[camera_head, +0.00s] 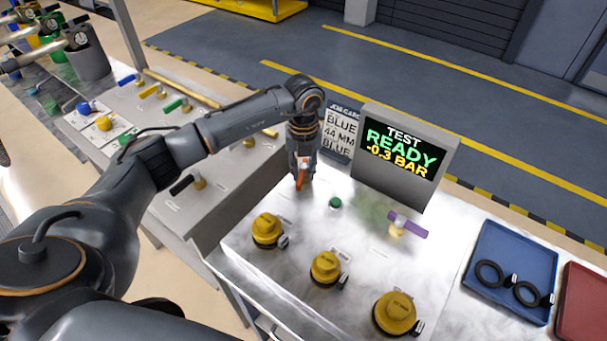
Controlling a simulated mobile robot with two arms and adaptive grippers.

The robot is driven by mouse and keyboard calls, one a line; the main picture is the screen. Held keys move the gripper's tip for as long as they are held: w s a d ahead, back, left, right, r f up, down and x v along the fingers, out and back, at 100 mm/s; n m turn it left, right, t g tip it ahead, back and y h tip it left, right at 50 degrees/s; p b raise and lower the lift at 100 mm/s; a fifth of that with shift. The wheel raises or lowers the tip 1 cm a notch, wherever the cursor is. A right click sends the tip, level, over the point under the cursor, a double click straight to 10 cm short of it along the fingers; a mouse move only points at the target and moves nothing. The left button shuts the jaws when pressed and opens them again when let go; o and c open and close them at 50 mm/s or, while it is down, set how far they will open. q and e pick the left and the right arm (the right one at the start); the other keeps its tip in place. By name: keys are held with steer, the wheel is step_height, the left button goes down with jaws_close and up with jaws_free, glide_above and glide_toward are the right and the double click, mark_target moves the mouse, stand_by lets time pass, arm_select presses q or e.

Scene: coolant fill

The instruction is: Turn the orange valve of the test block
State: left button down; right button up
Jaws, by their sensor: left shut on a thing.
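The test block (240,230) is a pale metal bench top with a screen (402,150) at its back reading "TEST READY -0.3 BAR". The orange valve (300,180) is a small orange handle near the block's back left. My left gripper (301,168) points down from above and is shut on the orange valve's handle. The fingers hide part of the handle and its base. A purple valve (408,225) stands at the right of the block. A green button (335,203) sits between the two valves. My right gripper is not in view.
Several yellow caps (325,267) stand along the block's front. A job card (341,132) reads "BLUE 44 MM BLUE". A blue tray (512,262) with black rings and a red tray (585,305) lie at right. More coloured valves (175,104) stand on the left bench.

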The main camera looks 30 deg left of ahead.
mark_target(303, 166)
arm_select(q)
steer(key=shift+m+b, duration=1.3)
steer(key=shift+m, duration=0.9)
steer(key=c, duration=1.1)
jaws_free()
steer(key=shift+c, duration=0.2)
steer(key=shift+r, duration=0.15)
step_height(303, 166, up, 12)
